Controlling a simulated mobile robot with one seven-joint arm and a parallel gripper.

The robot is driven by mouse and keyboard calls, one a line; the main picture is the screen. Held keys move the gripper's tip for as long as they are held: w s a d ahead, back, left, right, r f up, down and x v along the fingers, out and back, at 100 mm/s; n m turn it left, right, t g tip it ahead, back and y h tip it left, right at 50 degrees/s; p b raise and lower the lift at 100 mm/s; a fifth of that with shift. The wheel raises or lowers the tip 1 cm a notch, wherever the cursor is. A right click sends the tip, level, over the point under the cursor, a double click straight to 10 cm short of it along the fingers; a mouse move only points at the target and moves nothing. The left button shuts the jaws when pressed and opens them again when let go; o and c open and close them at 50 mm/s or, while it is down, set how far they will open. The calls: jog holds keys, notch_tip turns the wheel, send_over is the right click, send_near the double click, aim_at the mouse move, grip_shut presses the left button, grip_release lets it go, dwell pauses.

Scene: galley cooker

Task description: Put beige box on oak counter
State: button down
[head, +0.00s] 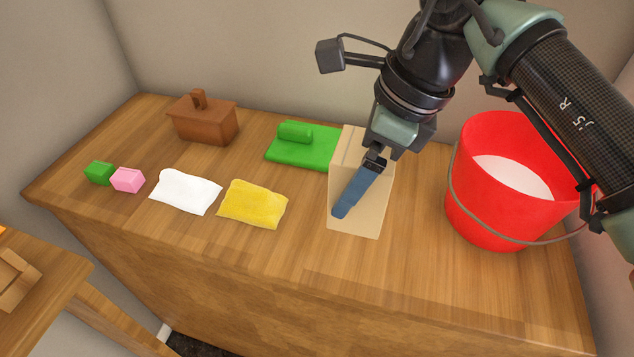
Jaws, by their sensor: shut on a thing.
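The beige box (343,160) is a tall upright carton at the middle right of the wooden counter (290,265). My gripper (352,197) reaches down over it from the upper right and is shut on it, with one blue-grey finger lying across its near face. The other finger is hidden. The box's lower edge looks at or very close to the counter top; I cannot tell if it touches.
A red bucket (480,205) with pale contents stands right of the box. A green folded cloth (300,150) lies behind left, a yellow cloth (253,204) and white cloth (185,191) left. A brown basket (203,122), green block (99,172) and pink block (128,180) are further left.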

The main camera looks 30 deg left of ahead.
aim_at(350, 211)
notch_tip(350, 211, down, 4)
jog(key=shift+w+r, duration=0.1)
jog(key=shift+f+b, duration=0.3)
jog(key=shift+f, duration=1.55)
jog(key=shift+f, duration=0.2)
grip_release()
jog(key=shift+r, duration=0.1)
jog(key=shift+r, duration=0.2)
jog(key=p+v, duration=0.1)
jog(key=v, duration=1)
jog(key=shift+d+r, duration=0.15)
jog(key=shift+r, duration=0.25)
